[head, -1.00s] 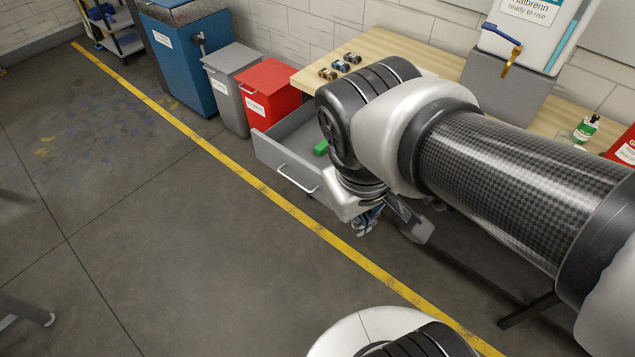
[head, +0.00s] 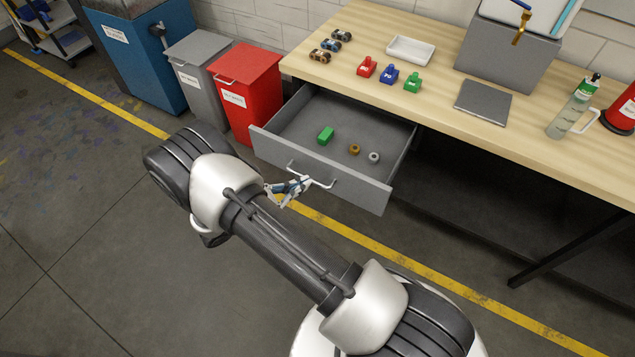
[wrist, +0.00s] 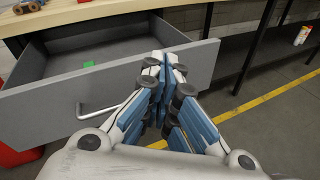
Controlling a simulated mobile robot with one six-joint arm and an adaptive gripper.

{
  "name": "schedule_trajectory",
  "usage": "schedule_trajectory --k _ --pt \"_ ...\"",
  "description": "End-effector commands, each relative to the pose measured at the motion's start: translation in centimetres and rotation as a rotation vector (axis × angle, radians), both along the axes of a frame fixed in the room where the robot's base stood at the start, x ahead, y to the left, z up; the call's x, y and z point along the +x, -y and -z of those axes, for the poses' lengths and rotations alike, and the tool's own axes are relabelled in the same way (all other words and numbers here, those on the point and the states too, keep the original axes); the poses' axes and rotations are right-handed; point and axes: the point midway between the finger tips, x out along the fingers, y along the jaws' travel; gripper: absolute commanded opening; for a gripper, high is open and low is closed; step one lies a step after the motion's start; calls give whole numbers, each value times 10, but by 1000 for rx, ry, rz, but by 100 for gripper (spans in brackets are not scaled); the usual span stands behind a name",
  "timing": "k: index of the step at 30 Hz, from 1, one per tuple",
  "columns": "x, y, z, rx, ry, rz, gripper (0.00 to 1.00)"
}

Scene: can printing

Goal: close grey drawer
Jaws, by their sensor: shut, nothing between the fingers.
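The grey drawer (head: 330,178) is pulled out from under the wooden table in the head view. A green block (head: 326,136), a brass ring (head: 354,149) and a pale ring (head: 374,158) lie inside it. Its white bar handle (head: 311,175) is on the front panel. My gripper (head: 303,183) is shut and empty, with its fingertips close to the handle. In the wrist view, the gripper (wrist: 168,75) overlaps the drawer front (wrist: 60,107), with the handle (wrist: 105,108) left of the fingers. I cannot tell whether it touches the drawer.
A red bin (head: 247,95) stands left of the drawer, beside a grey bin (head: 197,80).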

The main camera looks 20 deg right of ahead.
Motion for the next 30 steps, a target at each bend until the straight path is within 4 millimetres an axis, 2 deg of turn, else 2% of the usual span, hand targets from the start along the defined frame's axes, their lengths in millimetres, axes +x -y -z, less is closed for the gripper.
schedule_trajectory --k 1,6,9,12,16,19,30 --pt "-2 -5 31 -53 -39 -66 0" --pt "-7 -18 101 -183 -116 -268 0" --pt "-13 -22 129 -230 -145 -350 0" --pt "-17 -24 145 -255 -160 -401 0" --pt "-16 -21 152 -267 -166 -422 0" --pt "-10 -11 152 -267 -167 -420 0" --pt "35 52 153 -265 -167 -415 0"
